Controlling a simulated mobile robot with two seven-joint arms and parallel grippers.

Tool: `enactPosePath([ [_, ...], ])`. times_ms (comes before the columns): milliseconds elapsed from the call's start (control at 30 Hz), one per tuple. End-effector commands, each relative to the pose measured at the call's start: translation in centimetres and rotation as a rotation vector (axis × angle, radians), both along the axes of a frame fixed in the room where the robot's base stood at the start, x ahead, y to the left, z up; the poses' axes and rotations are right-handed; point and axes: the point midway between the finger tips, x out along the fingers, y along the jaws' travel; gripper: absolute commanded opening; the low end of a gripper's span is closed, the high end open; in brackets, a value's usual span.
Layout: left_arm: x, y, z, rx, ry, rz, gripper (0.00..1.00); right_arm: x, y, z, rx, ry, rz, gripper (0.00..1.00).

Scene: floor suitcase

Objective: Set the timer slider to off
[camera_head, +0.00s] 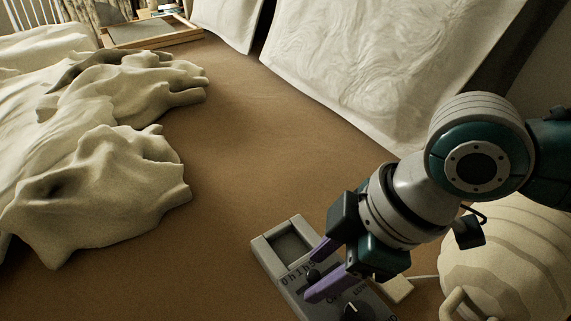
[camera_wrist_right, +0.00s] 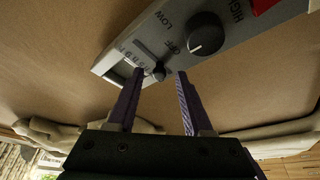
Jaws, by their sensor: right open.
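A grey control panel (camera_head: 267,250) lies on the brown surface at the bottom centre of the head view, partly hidden by my right gripper. The right wrist view shows the panel (camera_wrist_right: 240,48) with a dark slot, printed digits and a small dark slider knob (camera_wrist_right: 159,73). A larger black round knob (camera_wrist_right: 205,33) sits beside the words OFF, LOW and HIGH. My right gripper (camera_head: 311,274) is open, its purple fingers at the panel. In the wrist view the fingertips (camera_wrist_right: 160,73) stand on either side of the slider knob; contact cannot be told. My left gripper is not in view.
Rumpled cream cloth (camera_head: 100,185) covers the left side. A wooden tray (camera_head: 150,32) sits at the back left. A ribbed pale round object (camera_head: 510,255) stands right of the panel. The middle brown surface is clear.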

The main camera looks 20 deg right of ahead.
Motion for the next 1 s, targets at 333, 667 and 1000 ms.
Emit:
enactPosePath([
  [333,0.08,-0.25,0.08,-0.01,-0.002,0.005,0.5,-0.02,-0.01,0.05,0.0,0.0,0.0,0.29],
  [667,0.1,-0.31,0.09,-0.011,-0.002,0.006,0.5,-0.03,-0.02,0.04,-0.001,0.0,0.0,0.0],
  [1000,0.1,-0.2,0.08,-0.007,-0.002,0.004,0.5,-0.03,-0.03,0.04,-0.001,0.001,0.0,0.0],
])
